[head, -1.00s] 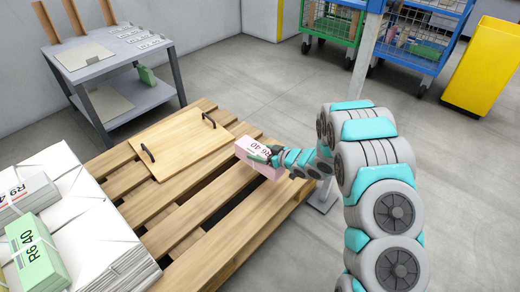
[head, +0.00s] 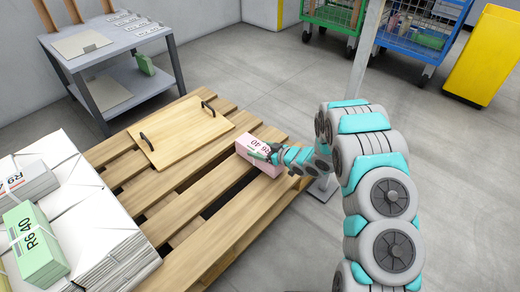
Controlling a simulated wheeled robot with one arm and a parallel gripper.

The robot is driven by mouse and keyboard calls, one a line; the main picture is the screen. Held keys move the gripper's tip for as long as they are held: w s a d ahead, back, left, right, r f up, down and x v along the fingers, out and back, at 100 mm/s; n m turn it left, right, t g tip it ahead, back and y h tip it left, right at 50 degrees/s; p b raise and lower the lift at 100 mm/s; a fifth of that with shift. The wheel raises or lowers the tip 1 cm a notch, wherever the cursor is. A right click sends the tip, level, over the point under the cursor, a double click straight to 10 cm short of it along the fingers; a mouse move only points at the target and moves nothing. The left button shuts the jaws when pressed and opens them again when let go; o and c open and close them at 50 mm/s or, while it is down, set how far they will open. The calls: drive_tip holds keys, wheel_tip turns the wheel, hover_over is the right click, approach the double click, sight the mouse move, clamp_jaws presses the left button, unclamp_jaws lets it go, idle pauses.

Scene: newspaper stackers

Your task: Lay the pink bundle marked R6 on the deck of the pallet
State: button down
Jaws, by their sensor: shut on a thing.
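The pink bundle marked R6 40 (head: 262,144) is at the right part of the wooden pallet (head: 215,233), close over or on the deck slats. I cannot tell whether its underside touches the wood. My gripper (head: 275,153) is shut on the bundle at its right side. The fingers are small in the view and partly hidden by the bundle and my wrist.
A wooden board with two dark handles (head: 185,138) lies on the pallet's back part. White paper stacks (head: 85,215) fill its left side, with a green R6 40 bundle (head: 32,245) and a white R9 bundle (head: 25,188) on top. A metal post (head: 365,45) stands beyond my arm.

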drive_tip(key=shift+f, duration=0.45)
idle(0.4)
drive_tip(key=shift+c, duration=0.9)
unclamp_jaws()
drive_tip(key=shift+o, duration=0.9)
